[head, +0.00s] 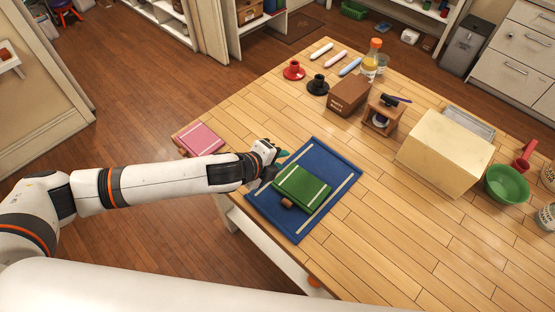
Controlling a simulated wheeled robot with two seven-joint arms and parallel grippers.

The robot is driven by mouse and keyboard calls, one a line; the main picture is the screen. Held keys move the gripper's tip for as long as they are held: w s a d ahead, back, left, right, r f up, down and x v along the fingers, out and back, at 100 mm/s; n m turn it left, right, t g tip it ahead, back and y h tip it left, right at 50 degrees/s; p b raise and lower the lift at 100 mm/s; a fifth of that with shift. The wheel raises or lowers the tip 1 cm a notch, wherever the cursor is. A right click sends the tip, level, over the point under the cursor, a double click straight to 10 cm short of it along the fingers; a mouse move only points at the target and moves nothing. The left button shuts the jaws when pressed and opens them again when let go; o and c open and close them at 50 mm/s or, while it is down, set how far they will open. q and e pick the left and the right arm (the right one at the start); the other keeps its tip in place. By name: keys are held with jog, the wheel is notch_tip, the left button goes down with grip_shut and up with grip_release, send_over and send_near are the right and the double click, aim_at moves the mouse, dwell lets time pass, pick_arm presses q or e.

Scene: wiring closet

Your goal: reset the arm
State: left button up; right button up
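My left arm reaches in from the left over the table's near left edge. My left gripper (272,158) is above the left edge of a blue mat (318,152), close to a folded green cloth or mat (300,187) with pale stripes. A small teal thing (283,154) shows just beyond the fingers; I cannot tell whether it is held. The fingers are small and partly hidden, so their opening is unclear. My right gripper is not in view.
The wooden table (390,230) holds a pink folded mat (200,139), a brown box (348,97), a coffee grinder (381,117), a large cream block (444,152) and a green bowl (507,184). Red (293,71) and black (318,86) holders stand at the back. The front right tabletop is clear.

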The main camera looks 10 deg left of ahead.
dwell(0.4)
pick_arm(q)
jog(key=s+d+r+n, duration=0.2)
jog(key=s+d+n, duration=0.2)
jog(key=s+n, duration=0.35)
jog(key=s+a+f+n+g+y, duration=0.2)
jog(key=s+a+n+y, duration=0.1)
jog(key=s+a+n, duration=0.55)
jog(key=s+a+f+n+g+y, duration=0.2)
jog(key=s+a+n+g+y, duration=0.1)
jog(key=s+a+n, duration=0.6)
notch_tip(320, 180, down, 35)
jog(key=m+g+b, duration=0.1)
jog(key=m+b, duration=0.1)
jog(key=b, duration=0.6)
jog(key=s+a+f+b, duration=0.1)
jog(key=s+f+b, duration=0.2)
jog(key=s+f, duration=0.5)
jog(key=s+a+f+g+b, duration=0.1)
jog(key=s+a+f+b, duration=0.1)
jog(key=s+f, duration=0.7)
notch_tip(320, 180, down, 5)
jog(key=shift+a+r+b, duration=0.2)
jog(key=shift+a+b, duration=0.1)
jog(key=shift+b, duration=0.5)
